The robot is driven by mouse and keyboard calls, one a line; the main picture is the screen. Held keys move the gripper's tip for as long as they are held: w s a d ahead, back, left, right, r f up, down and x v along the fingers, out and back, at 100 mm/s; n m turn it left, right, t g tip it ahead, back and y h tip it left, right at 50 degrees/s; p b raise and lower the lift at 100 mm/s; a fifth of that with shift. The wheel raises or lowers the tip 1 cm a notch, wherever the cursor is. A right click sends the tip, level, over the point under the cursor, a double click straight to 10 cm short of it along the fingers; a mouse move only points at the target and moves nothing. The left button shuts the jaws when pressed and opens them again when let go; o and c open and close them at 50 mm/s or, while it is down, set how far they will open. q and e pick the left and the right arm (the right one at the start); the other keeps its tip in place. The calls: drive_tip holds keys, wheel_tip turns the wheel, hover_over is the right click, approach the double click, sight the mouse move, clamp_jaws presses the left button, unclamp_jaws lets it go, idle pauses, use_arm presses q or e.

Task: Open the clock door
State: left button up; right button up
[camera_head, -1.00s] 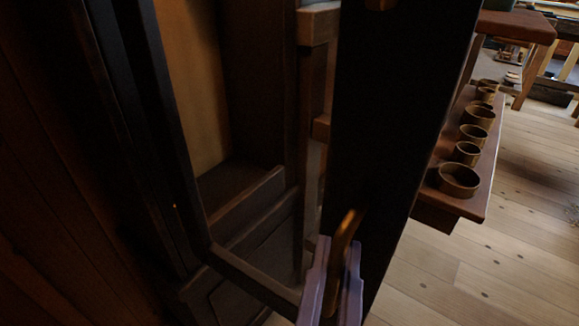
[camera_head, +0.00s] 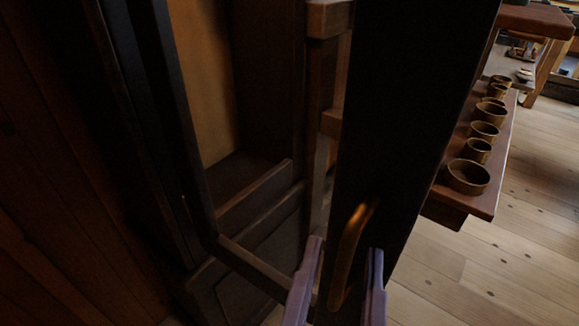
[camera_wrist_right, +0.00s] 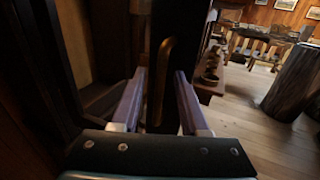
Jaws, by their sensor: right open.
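The dark clock door (camera_head: 400,110) stands swung out from the clock case (camera_head: 262,90), whose inside shows to its left. A curved brass handle (camera_head: 350,252) is fixed low on the door's face; it also shows in the right wrist view (camera_wrist_right: 161,75). My right gripper (camera_head: 343,265) is open, its two purple fingers on either side of the handle and the door's edge, apart from the handle. In the right wrist view my right gripper (camera_wrist_right: 162,78) likewise straddles the door and handle. My left gripper is not in view.
A wooden shelf (camera_head: 512,135) with several small round cups stands right of the door. A wooden table or stool (camera_head: 540,18) is at the top right. The plank floor (camera_head: 530,250) is clear at lower right. A thick stump-like post (camera_wrist_right: 293,85) stands farther right in the right wrist view.

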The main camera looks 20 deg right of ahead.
drive_tip(key=v, duration=0.6)
drive_tip(key=shift+s+a, duration=0.15)
drive_tip(key=shift+s, duration=0.05)
